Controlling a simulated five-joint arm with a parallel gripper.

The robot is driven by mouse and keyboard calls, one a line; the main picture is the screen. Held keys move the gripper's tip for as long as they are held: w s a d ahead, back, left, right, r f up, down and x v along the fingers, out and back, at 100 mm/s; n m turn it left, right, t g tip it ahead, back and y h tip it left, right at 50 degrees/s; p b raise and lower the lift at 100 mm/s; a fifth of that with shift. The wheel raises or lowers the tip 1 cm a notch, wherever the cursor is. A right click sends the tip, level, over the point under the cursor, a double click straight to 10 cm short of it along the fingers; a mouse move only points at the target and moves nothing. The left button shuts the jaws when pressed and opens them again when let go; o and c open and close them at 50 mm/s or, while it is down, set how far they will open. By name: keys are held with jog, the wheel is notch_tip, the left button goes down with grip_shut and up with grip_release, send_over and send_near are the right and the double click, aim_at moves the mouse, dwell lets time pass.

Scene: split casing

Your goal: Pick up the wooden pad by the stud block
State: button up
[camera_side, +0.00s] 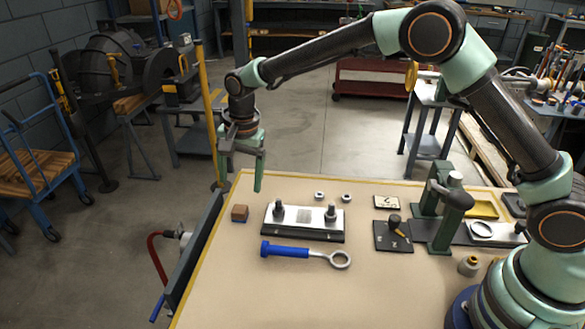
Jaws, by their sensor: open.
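The wooden pad (239,212), a small brown block, lies at the left of the bench top. It is just left of the stud block (303,222), a pale metal plate on a dark base with two dark upright studs, with a small gap between them. My gripper (239,188) points down, open and empty, with its fingertips above the pad in the picture and apart from it. How far it is from the pad in depth I cannot tell.
A blue-handled ring wrench (305,253) lies in front of the stud block. Two nuts (333,197) lie behind it. A dark plate with a knob (393,235) and a green press (440,205) stand to the right. The front left of the bench (230,295) is clear.

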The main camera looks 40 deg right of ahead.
aim_at(240, 209)
jog(key=f, duration=0.3)
jog(key=w+f, duration=0.1)
jog(key=f, duration=0.2)
jog(key=w+f, duration=0.1)
jog(key=f, duration=0.3)
jog(key=shift+a, duration=0.1)
jog(key=shift+s, duration=0.1)
grip_shut()
